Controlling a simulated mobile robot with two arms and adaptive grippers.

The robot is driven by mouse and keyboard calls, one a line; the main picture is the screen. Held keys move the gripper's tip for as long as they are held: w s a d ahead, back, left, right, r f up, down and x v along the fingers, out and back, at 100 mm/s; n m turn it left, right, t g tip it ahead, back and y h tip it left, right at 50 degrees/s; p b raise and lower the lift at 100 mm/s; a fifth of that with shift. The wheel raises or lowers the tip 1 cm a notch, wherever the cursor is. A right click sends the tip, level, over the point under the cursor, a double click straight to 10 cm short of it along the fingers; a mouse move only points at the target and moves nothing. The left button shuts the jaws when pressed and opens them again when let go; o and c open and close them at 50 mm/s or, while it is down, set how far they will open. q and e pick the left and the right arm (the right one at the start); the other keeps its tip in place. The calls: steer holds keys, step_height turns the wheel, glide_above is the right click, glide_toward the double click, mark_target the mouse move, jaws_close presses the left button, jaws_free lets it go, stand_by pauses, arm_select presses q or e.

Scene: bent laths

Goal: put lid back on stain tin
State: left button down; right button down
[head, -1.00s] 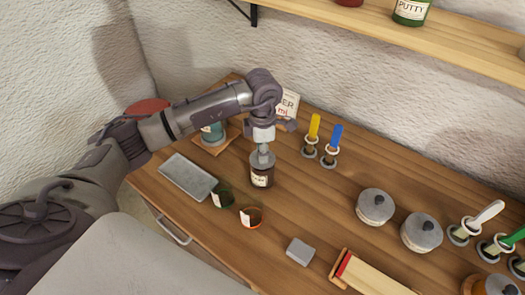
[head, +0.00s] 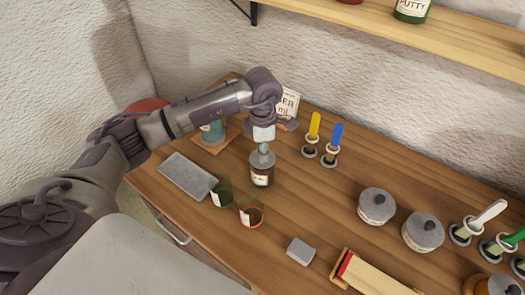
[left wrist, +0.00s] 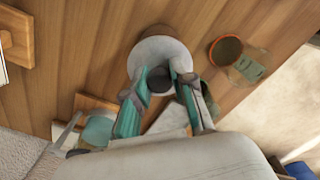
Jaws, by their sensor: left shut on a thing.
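The stain tin (head: 262,177) is a dark brown, labelled container standing upright on the wooden bench. The grey lid (head: 262,158) is at the mouth of the tin and looks level; I cannot tell whether it is fully seated. My left gripper (head: 263,142) points straight down over it, shut on the lid's knob. In the left wrist view, the fingers (left wrist: 161,80) close on the dark knob of the pale lid (left wrist: 155,50). The tin's brown side (left wrist: 160,30) shows just past the lid's rim. My right gripper is not in view.
Yellow (head: 314,126) and blue-handled brushes (head: 335,138) stand behind right. Two lidded pots (head: 376,206) are farther right. Bench beside the tin's right is clear.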

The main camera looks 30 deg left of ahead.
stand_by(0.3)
arm_select(q)
steer(key=shift+c, duration=2)
jaws_free()
steer(key=shift+r, duration=0.1)
steer(key=shift+r+p, duration=0.35)
steer(key=shift+r, duration=0.15)
steer(key=shift+r+p, duration=1.5)
steer(key=shift+r, duration=1.4)
jaws_close()
